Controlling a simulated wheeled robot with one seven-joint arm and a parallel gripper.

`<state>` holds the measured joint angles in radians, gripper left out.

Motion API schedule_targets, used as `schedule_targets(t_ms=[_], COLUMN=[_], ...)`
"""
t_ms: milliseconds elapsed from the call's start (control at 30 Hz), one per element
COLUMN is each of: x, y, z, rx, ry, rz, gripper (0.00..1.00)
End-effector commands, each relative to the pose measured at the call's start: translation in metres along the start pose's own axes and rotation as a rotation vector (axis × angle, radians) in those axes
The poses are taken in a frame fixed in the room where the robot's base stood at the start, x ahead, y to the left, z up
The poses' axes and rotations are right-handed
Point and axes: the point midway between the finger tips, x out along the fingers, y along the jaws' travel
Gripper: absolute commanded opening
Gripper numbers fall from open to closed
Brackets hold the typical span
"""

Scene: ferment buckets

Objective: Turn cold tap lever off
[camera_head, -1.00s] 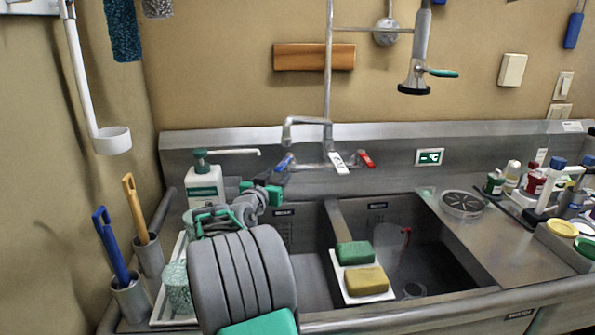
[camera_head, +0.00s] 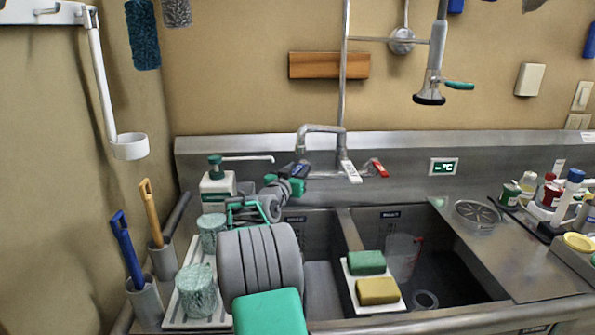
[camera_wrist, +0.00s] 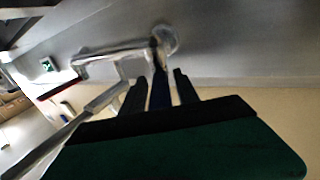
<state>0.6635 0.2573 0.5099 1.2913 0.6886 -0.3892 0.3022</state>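The tap (camera_head: 322,130) stands at the back wall above the sink, with a white lever (camera_head: 350,172) and a red lever (camera_head: 378,168) to the right. The blue cold lever (camera_head: 301,169) on its left is partly hidden by my gripper (camera_head: 297,178) in the head view. In the wrist view the blue lever (camera_wrist: 159,92) lies between the two dark fingers of my gripper (camera_wrist: 158,88). The fingers are apart, with narrow gaps to the lever on both sides. Contact cannot be made out. The red lever (camera_wrist: 56,91) shows farther left there.
A white soap pump bottle (camera_head: 217,185) stands left of my arm. A tray with green and yellow sponges (camera_head: 378,291) sits over the sink divider. A spray head (camera_head: 431,85) hangs at upper right. Bottles (camera_head: 550,190) crowd the right counter.

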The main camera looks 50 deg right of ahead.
Motion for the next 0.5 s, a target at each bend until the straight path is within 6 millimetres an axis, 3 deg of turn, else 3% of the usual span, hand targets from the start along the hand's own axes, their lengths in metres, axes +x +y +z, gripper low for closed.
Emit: schedule_targets(t_ms=[400,500], x=[-0.0003,-0.0003], y=[0.0,0.0002], z=[0.0002,0.0003], rx=[0.0,0.0], ry=[-0.001,-0.001], rz=[0.0,0.0], gripper=[0.02,0.0])
